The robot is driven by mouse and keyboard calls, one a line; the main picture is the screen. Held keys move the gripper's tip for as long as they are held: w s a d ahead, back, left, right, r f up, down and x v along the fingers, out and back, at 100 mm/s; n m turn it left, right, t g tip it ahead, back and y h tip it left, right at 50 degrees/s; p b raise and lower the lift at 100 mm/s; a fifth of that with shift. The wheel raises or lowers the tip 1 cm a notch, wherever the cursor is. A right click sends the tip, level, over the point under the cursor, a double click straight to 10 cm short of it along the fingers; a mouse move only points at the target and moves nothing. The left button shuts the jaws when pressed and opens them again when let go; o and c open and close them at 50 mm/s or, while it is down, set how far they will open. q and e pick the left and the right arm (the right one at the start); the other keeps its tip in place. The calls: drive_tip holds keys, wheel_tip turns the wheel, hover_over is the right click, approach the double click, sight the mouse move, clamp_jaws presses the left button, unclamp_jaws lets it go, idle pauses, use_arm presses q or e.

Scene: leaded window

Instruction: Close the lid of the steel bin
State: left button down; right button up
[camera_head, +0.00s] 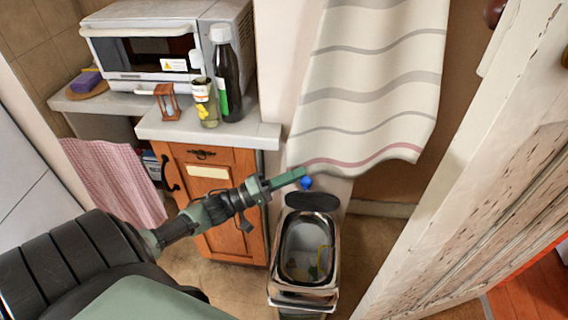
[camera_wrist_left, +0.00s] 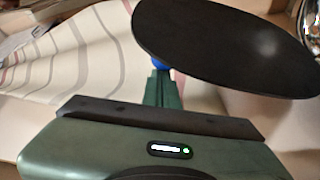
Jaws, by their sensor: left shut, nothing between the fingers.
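The steel bin (camera_head: 278,292) stands on the floor at the bottom centre of the head view. Its mouth is uncovered, and some litter shows inside. Its dark oval lid (camera_head: 312,201) is raised at the bin's far side. The lid fills much of the upper right of the left wrist view (camera_wrist_left: 230,45). My left gripper (camera_head: 302,173) is shut and empty, just beyond and above the lid in the head view. In the left wrist view its fingers (camera_wrist_left: 161,88) point toward the lid's lower left edge; I cannot tell whether they touch it. My right gripper is out of view.
A small blue object (camera_head: 305,184) shows by the fingertips. A striped cloth (camera_head: 375,80) hangs behind. A wooden cabinet (camera_head: 237,245) is left of the bin, with bottles (camera_head: 228,75) and a toaster oven (camera_head: 150,45) above. A worn white door (camera_head: 480,190) is at right.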

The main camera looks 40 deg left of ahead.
sight(309, 196)
use_arm(q)
drive_tip(key=shift+d, duration=0.1)
idle(0.4)
drive_tip(key=shift+s+d+p, duration=0.25)
drive_tip(key=shift+s+p, duration=0.2)
drive_tip(key=shift+p, duration=0.05)
drive_tip(key=s+d+f, duration=0.1)
drive_tip(key=s+d+p, duration=0.1)
drive_tip(key=s, duration=0.1)
drive_tip(key=s+d+f+p, duration=0.1)
drive_tip(key=s, duration=0.1)
drive_tip(key=shift+s+d+f, duration=0.15)
drive_tip(key=shift+f, duration=0.15)
drive_tip(key=s+d+f+b, duration=0.2)
drive_tip(key=s+d+f, duration=0.1)
drive_tip(key=s+f, duration=0.3)
drive_tip(key=shift+d+f, duration=0.35)
drive_tip(key=shift+f, duration=0.5)
